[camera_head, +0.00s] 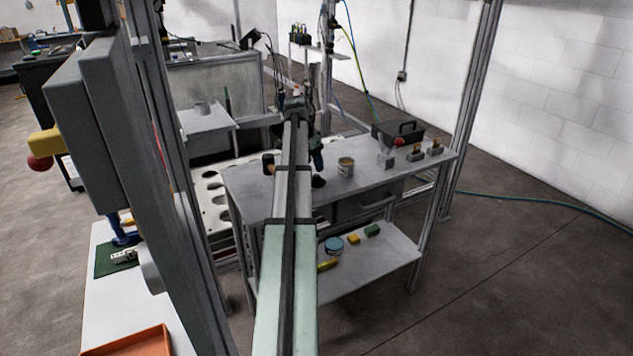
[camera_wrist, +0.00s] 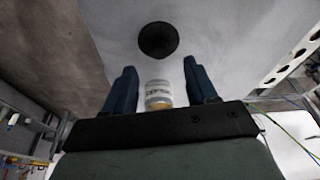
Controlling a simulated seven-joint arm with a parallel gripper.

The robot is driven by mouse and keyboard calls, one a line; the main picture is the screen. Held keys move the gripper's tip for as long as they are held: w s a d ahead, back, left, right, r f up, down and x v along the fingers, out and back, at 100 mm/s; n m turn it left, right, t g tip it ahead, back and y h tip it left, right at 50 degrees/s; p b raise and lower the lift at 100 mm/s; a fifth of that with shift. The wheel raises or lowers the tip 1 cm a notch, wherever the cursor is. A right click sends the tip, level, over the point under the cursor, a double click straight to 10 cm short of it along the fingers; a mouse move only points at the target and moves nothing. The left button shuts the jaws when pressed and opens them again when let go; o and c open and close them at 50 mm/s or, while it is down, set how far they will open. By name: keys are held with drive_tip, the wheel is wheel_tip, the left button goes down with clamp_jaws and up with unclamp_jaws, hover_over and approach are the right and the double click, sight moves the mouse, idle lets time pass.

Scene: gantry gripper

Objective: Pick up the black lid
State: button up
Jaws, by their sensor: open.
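The black lid (camera_wrist: 158,40) is a dark round disc lying on the grey tabletop, ahead of my fingertips in the wrist view. In the head view the lid (camera_head: 319,181) shows as a small dark patch on the workbench (camera_head: 375,183), just right of my arm. My gripper (camera_wrist: 160,67) is open, with two dark blue fingers apart and nothing held. The lid is not between the fingers. In the head view my gripper is mostly hidden behind my arm; a dark finger (camera_head: 318,160) shows close to the lid.
An open-looking can (camera_head: 345,167) with a pale label stands right of the lid; the can (camera_wrist: 158,95) appears between my fingers in the wrist view. A mallet (camera_head: 268,163) lies left. Clamps (camera_head: 415,153) and a black toolbox (camera_head: 400,132) stand right. The front tabletop is clear.

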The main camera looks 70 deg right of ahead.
sight(316, 175)
drive_tip(key=shift+x, duration=2.65)
drive_tip(key=shift+c, duration=0.2)
clamp_jaws()
